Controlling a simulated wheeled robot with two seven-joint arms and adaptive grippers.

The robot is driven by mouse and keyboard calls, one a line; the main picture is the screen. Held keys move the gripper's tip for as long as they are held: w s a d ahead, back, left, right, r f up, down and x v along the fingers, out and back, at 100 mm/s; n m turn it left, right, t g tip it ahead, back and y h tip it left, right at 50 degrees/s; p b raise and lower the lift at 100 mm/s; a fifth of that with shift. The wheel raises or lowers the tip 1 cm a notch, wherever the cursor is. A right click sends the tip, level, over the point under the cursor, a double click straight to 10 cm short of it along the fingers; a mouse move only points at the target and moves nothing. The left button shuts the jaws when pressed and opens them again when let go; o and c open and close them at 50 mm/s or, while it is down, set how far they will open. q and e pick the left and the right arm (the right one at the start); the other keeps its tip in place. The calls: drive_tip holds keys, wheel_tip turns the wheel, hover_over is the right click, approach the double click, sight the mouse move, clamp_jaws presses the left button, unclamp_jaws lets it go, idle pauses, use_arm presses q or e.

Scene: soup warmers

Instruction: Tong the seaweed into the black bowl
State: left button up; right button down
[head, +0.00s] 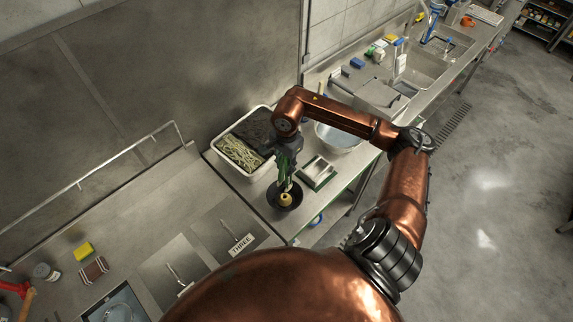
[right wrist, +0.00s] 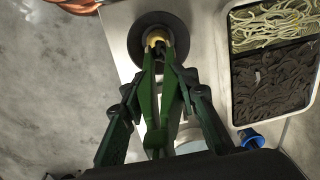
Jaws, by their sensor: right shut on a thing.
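The black bowl (head: 272,199) stands on the steel counter directly below my right gripper (head: 284,160); its dark rim also shows in the right wrist view (right wrist: 137,38). My right gripper (right wrist: 160,88) is shut on green tongs (right wrist: 148,98), which point down into the bowl. A yellow, round-topped thing (head: 286,200) is at the tong tips, inside the bowl; I cannot tell whether the tongs grip it. Dark, shredded food that looks like seaweed (right wrist: 270,90) fills one part of the white tray (head: 220,159). Pale noodle-like strands (head: 240,153) fill another. My left gripper is not in view.
A small green-edged device (head: 317,173) lies right of the bowl, with a metal bowl (head: 338,140) behind it. Steel lids (head: 222,232) cover warmers at the front left. Sponges and sinks line the far counter. The wall is close behind the tray.

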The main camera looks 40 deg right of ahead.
drive_tip(key=shift+f+b, duration=3.25)
drive_tip(key=shift+f, duration=0.25)
drive_tip(key=shift+f+b, duration=0.65)
drive_tip(key=shift+f, duration=0.05)
drive_tip(key=c, duration=1.8)
unclamp_jaws()
drive_tip(key=shift+c, duration=0.2)
drive_tip(key=shift+r, duration=0.1)
